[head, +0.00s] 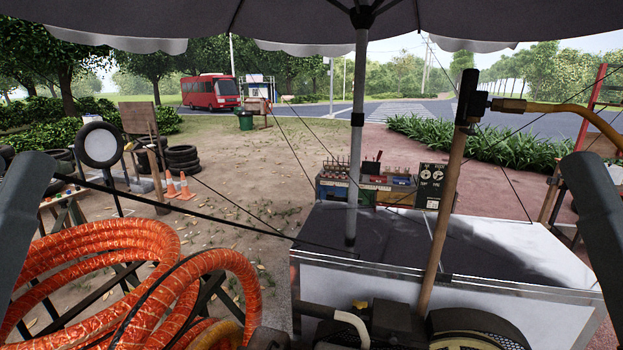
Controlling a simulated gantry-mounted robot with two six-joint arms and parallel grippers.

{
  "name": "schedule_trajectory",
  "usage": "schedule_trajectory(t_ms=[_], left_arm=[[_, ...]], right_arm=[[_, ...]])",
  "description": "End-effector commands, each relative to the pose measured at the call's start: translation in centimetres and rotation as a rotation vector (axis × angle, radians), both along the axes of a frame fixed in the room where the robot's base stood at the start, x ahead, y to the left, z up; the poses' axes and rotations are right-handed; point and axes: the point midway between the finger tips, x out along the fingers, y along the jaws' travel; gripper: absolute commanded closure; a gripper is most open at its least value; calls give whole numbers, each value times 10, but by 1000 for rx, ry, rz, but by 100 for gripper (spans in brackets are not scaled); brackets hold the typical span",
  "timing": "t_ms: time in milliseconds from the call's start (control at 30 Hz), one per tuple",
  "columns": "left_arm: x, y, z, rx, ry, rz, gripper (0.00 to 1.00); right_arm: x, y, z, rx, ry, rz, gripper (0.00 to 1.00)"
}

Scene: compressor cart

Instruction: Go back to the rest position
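The task names no object. Two dark grey arm links of mine stand at the picture's edges in the head view, one at the far left and one at the far right. Neither gripper shows in this view, so I cannot see their fingers or whether they hold anything.
A white cart with a dark glossy top (450,262) fills the lower right. An umbrella pole (356,140) and a wooden post (443,215) rise by it. Coiled orange hose (90,250) fills the lower left. Part of a compressor (470,330) shows at the bottom. Open dirt lies beyond.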

Motion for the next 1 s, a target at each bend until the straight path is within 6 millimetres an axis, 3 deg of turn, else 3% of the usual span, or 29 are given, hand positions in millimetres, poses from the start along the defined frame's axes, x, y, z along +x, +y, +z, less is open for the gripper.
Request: schedule_trajectory(t_ms=[33, 300, 433, 600, 1000], left_arm=[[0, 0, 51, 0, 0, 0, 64], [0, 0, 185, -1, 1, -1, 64], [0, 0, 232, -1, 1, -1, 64], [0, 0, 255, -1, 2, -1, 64], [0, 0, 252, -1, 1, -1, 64]], right_arm=[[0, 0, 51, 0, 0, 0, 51], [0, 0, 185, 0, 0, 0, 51], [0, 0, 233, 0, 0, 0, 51], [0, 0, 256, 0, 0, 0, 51], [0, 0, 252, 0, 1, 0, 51]])
